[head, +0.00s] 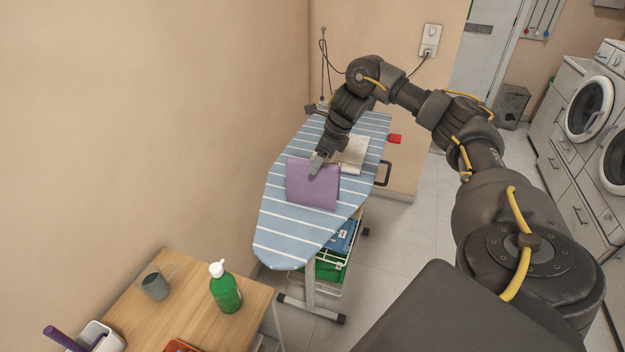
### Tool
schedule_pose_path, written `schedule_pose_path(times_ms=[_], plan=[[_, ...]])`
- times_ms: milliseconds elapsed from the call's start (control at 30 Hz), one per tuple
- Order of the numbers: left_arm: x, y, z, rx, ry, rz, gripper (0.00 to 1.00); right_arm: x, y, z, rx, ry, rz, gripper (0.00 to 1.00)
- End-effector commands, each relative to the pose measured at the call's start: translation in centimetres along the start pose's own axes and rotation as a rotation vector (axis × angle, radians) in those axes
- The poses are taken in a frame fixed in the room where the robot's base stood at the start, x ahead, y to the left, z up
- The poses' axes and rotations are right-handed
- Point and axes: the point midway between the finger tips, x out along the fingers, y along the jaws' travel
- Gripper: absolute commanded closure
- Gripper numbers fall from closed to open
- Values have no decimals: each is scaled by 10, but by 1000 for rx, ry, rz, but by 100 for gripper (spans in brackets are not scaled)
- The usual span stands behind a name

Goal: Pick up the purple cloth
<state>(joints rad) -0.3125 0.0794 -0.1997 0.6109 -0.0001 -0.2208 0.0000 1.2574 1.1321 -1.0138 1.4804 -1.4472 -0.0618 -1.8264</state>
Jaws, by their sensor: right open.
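I cannot tell whether the fingers touch the cloth. A cream folded cloth (354,155) lies just behind the purple one on the board, partly hidden by my arm. My left gripper is not in view.
A rack with folded cloths (343,237) sits under the board. Washing machines (589,107) stand at the right. The floor between is clear.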

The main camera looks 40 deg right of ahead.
Motion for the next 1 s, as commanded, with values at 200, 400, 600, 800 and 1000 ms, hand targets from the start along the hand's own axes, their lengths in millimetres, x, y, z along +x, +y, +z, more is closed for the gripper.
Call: schedule_pose_path(times_ms=[200,400,600,800,1000], plan=[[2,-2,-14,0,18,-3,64,11,-1,-2,3,-2,-2,40],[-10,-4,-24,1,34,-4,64,22,-2,1,6,1,0,40],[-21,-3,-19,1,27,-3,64,52,-4,2,6,1,-1,40],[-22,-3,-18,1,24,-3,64,63,-4,2,6,-1,-3,40],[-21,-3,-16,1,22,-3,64,63,-4,2,5,-1,-3,40]])
